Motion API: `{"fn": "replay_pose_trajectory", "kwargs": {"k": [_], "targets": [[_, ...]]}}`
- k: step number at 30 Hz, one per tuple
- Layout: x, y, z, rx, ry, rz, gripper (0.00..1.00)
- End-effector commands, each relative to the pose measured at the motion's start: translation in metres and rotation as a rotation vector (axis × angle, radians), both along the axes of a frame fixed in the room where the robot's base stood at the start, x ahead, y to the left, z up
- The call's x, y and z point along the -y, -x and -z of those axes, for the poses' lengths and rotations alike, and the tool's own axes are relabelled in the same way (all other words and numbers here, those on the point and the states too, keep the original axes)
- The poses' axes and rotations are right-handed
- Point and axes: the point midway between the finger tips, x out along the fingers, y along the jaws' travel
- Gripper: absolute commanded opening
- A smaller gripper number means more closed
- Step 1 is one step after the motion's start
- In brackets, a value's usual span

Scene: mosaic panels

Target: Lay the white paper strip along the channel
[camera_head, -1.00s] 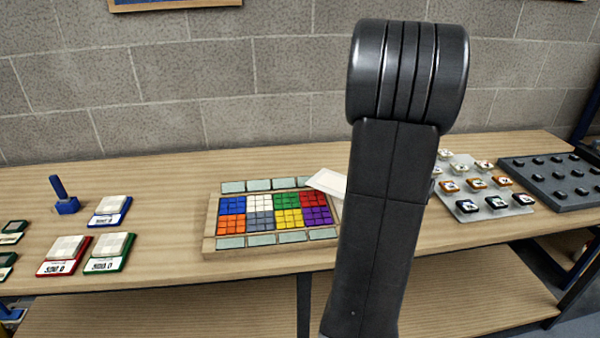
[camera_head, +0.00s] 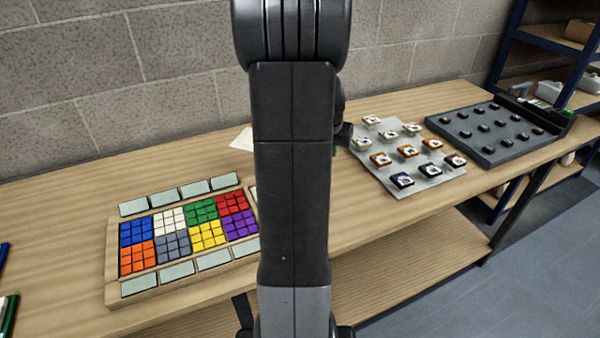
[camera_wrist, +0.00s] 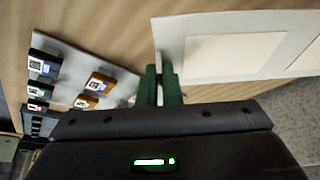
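The white paper strip (camera_wrist: 225,28) fills the upper right of the wrist view, with paler rectangles on it. My gripper (camera_wrist: 164,86), with green fingers, is shut on the strip's left edge and holds it above the table. In the head view a white corner of the strip (camera_head: 242,140) shows left of my arm, and the rest is hidden. The mosaic panel (camera_head: 112,262), with colored tile blocks and rows of pale tiles, lies left of my arm. Its right edge is covered by my arm. I cannot make out the channel for certain.
A light grey sheet (camera_head: 392,182) with several small colored blocks lies right of my arm. A dark tray (camera_head: 494,152) with black pegs stands farther right, near a blue shelf (camera_head: 551,52). Bare wood (camera_head: 372,232) lies between the mosaic panel and the sheet.

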Motion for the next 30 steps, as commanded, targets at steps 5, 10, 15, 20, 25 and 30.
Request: {"fn": "replay_pose_trajectory", "kwargs": {"k": [5, 10, 15, 20, 25, 30], "targets": [[0.000, 0.001, 0.036, -0.007, 0.000, -0.001, 0.00], [0.000, 0.001, 0.053, -0.003, 0.000, -0.001, 0.00], [0.000, 0.001, 0.076, -0.005, 0.000, 0.000, 0.00], [0.000, 0.001, 0.089, -0.003, -0.001, 0.000, 0.00], [0.000, 0.000, 0.089, -0.002, -0.001, 0.001, 0.00], [0.000, 0.000, 0.092, -0.001, 0.000, 0.000, 0.00]]}}
